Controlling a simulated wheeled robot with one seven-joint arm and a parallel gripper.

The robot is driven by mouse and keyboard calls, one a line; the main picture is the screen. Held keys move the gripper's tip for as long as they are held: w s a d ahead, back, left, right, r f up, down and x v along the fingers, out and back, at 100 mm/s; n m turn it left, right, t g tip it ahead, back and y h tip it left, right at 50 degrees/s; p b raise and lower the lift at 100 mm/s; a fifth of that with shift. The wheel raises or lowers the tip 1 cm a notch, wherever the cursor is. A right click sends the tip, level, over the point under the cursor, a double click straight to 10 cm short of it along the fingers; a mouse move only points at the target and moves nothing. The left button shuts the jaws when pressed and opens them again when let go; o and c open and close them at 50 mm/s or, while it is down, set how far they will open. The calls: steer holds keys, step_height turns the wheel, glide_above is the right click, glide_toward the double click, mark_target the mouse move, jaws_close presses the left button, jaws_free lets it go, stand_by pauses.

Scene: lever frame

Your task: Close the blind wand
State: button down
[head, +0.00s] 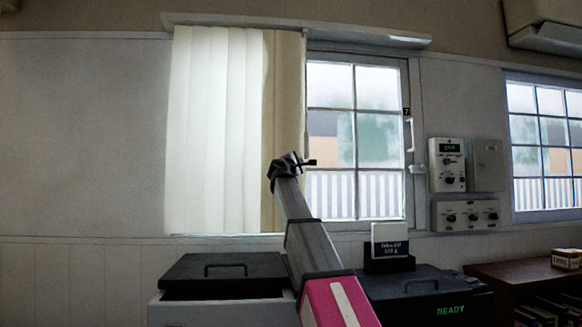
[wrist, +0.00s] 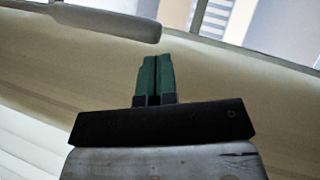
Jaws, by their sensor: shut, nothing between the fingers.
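The blind's pale vertical slats (head: 215,130) hang over the left part of the window, below a long white headrail (head: 345,36). The tan slats at their right edge (head: 286,90) end beside the bare panes. I cannot clearly make out the wand in the head view; my arm covers part of this edge. My gripper (head: 308,162) is raised in front of the tan slats. In the wrist view my gripper's green fingers (wrist: 154,75) are together with nothing between them. A pale grey bar with a rounded end (wrist: 80,22) lies beyond them at upper left; I cannot tell whether it is the wand.
A white window handle (head: 411,135) and wall control boxes (head: 447,165) are at right. A wooden shelf (head: 525,271) stands far right.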

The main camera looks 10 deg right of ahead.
steer(key=shift+d+r, duration=0.2)
steer(key=shift+d, duration=0.25)
steer(key=shift+d, duration=0.1)
